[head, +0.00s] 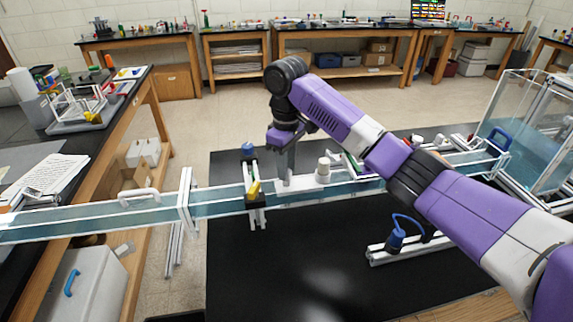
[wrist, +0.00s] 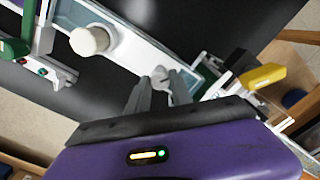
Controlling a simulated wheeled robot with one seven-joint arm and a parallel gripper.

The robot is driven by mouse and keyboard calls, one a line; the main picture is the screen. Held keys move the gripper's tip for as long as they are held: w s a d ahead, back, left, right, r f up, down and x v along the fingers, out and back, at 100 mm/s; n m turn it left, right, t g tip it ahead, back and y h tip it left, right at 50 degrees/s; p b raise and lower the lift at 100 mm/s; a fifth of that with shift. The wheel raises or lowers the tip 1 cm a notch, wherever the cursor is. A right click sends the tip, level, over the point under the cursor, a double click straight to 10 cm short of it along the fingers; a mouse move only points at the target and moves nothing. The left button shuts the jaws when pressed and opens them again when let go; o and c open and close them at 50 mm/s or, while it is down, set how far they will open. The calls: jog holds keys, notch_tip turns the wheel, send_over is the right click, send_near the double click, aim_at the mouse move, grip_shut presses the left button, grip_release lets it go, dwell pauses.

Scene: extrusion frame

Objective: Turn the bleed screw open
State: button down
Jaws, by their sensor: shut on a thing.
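The bleed screw (wrist: 160,78) is a small pale piece on the white top plate of the water channel (head: 222,203). In the wrist view it sits between the two grey fingers of my gripper (wrist: 161,92), which is shut on it. In the head view my gripper (head: 285,176) points down onto the same white plate, and its fingers hide the screw. A round off-white cap (head: 323,167) stands on the plate just right of my gripper. The cap also shows in the wrist view (wrist: 88,41), upper left of the fingers. How far the screw is turned cannot be told.
A yellow-handled clamp (head: 253,190) stands across the channel, close left of my gripper. A green-handled piece (wrist: 14,48) is beyond the cap. A blue-handled fitting (head: 396,238) is on a rail on the black top in front. A clear tank (head: 520,115) is at right.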

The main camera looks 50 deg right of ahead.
dwell(0.3)
jog(key=c, duration=1.1)
grip_release()
jog(key=shift+c, duration=0.2)
notch_tip(320, 180, up, 8)
jog(key=shift+f, duration=0.1)
